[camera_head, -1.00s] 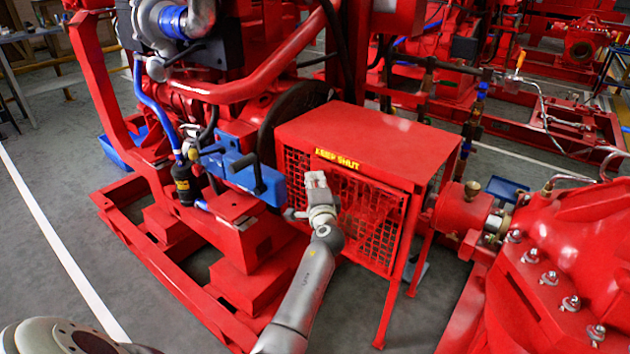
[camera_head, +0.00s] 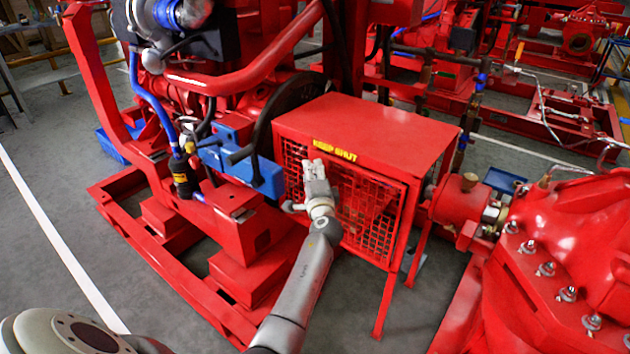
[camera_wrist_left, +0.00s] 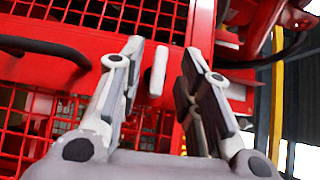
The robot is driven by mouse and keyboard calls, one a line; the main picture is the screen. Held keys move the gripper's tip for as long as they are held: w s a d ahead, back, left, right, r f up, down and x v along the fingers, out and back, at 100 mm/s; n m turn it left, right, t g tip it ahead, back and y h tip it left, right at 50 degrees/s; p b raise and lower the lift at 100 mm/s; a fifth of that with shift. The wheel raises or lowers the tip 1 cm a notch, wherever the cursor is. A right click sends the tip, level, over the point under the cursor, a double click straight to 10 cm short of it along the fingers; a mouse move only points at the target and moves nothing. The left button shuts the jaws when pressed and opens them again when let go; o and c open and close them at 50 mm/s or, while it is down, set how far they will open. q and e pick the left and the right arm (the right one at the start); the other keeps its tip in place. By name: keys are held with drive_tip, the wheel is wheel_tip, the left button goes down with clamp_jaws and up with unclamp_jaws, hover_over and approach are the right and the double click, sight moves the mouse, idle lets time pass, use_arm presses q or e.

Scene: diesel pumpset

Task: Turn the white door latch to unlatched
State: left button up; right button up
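The white door latch (camera_wrist_left: 158,70) is a short, upright white bar on the red guard cage, seen in the left wrist view. It stands between the two fingers of my left gripper (camera_wrist_left: 155,85), with a gap on each side. The left gripper is open and its fingers point at the cage front. In the head view the left gripper (camera_head: 314,170) is in front of the mesh door (camera_head: 372,208), just under the "KEEP SHUT" label, and hides the latch. My right gripper does not show.
The red cage (camera_head: 365,130) stands on legs beside the engine. A blue part with a dark handle (camera_head: 240,160) sits close to the left of my gripper. A dark curved handle (camera_wrist_left: 45,47) crosses the mesh in the wrist view. A red pump (camera_head: 560,255) stands at right.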

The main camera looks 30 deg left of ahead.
use_arm(q)
drive_tip(key=v, duration=1.1)
drive_tip(key=shift+s+d, duration=0.25)
drive_tip(key=shift+s, duration=0.05)
